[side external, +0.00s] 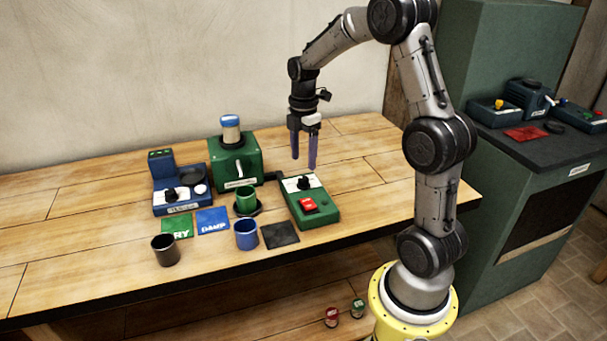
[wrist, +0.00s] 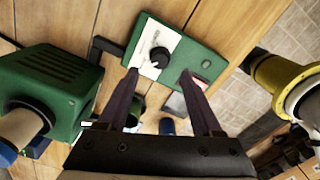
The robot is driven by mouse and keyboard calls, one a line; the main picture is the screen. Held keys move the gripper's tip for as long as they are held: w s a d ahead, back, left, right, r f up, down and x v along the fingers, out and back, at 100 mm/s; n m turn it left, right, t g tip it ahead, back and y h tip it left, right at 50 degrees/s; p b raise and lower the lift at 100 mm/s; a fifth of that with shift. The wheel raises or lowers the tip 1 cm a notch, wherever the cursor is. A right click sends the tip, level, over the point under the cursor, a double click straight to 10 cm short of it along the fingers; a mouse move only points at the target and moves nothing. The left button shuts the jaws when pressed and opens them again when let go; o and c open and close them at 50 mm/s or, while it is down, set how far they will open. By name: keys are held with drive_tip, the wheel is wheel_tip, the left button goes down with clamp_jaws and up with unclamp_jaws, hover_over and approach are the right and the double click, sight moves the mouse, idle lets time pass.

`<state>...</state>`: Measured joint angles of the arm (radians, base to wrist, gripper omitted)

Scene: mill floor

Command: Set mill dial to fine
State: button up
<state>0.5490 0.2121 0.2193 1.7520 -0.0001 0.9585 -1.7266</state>
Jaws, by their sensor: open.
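The green control box (side external: 325,215) stands on the wooden bench with a black dial (side external: 303,183) on a white label plate and a red switch (side external: 307,204). The green mill (side external: 236,160) stands to its left, topped by a jar with a blue lid (side external: 230,121). My gripper (side external: 302,166) hangs above the bench, behind the dial, fingers pointing down, open and empty. In the wrist view the dial (wrist: 160,57) lies beyond the fingertips, between their lines; the gripper (wrist: 160,78) touches nothing I can see. The dial's markings are too small to read.
A green cup (side external: 246,200), blue cup (side external: 246,234) and black cup (side external: 165,249) stand in front, near green, blue and black mats (side external: 280,235). Bare bench lies right of the control box.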

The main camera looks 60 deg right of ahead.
sight(304, 178)
wheel_tip(304, 178, down, 6)
drive_tip(key=shift+f, duration=0.1)
idle(0.4)
clamp_jaws()
